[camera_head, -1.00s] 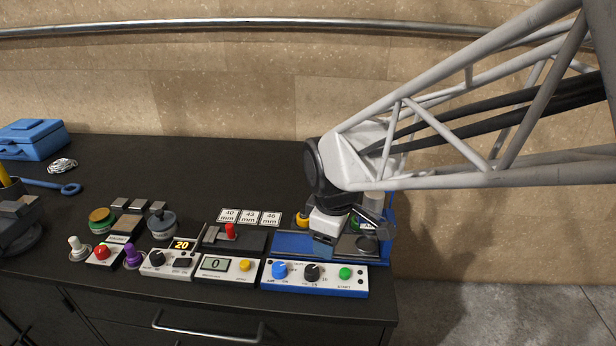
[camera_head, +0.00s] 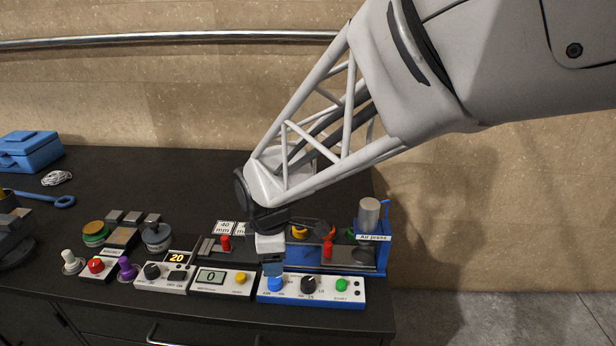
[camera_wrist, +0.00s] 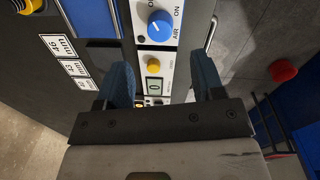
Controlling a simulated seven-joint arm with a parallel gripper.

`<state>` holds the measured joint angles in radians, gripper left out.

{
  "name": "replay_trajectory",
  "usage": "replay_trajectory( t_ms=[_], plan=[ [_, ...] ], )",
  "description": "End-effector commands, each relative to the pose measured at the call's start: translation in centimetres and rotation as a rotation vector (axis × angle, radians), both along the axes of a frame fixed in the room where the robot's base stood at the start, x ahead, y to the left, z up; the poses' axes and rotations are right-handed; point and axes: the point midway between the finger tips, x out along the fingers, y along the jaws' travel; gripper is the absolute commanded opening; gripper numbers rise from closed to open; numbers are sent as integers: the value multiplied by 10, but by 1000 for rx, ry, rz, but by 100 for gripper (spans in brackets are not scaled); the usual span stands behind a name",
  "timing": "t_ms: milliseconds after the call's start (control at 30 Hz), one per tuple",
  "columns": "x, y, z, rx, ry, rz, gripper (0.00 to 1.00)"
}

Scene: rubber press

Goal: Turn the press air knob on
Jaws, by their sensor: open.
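The blue air knob (camera_head: 275,284) sits at the left end of the white press panel (camera_head: 322,297). In the wrist view the knob (camera_wrist: 160,26) is near the top, beside the words AIR and ON. I cannot tell its setting for certain. My gripper (camera_head: 272,268) points down just above and behind the knob in the head view, partly covering its top. In the wrist view its two blue fingers (camera_wrist: 162,76) are spread with nothing between them. The knob lies past the fingertips, and I see no contact. The air press (camera_head: 370,218) stands behind the panel at right.
A black knob (camera_head: 308,285) and a green button (camera_head: 341,285) share the panel. A gauge box (camera_head: 222,283) with a yellow button sits close at left. A red-handled part (camera_head: 327,249) stands behind.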

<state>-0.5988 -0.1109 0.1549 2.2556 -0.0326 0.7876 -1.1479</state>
Motion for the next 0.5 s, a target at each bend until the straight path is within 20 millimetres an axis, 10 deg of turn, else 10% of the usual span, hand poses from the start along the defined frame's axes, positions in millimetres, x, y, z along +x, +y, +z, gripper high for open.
replay_trajectory(
  t_ms=[500],
  plan=[
    [2, 0, -42, -2, 3, -1, 62]
  ],
)
